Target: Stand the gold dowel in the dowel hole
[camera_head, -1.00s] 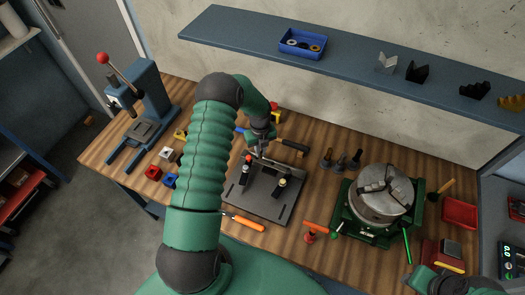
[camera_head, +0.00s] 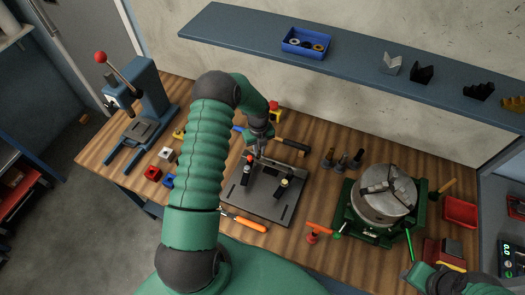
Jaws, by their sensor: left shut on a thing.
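My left gripper (camera_head: 257,153) points down over the back part of a dark grey fixture plate (camera_head: 240,206). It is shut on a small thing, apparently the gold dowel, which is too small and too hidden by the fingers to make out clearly. The plate carries two dark clamps, one with a red tip (camera_head: 250,158) beside the gripper and one with a pale yellowish part (camera_head: 284,183) to its right. I cannot make out the dowel hole. My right gripper (camera_head: 408,274) is at the lower right, partly visible, and its jaws cannot be read.
A blue arbor press (camera_head: 155,95) stands at the left, with small coloured blocks (camera_head: 153,173) nearby. A dark hammer (camera_head: 292,146) lies behind the plate and an orange-handled tool (camera_head: 250,224) in front. A chuck (camera_head: 384,205) on a green base stands right. A shelf (camera_head: 350,60) runs above.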

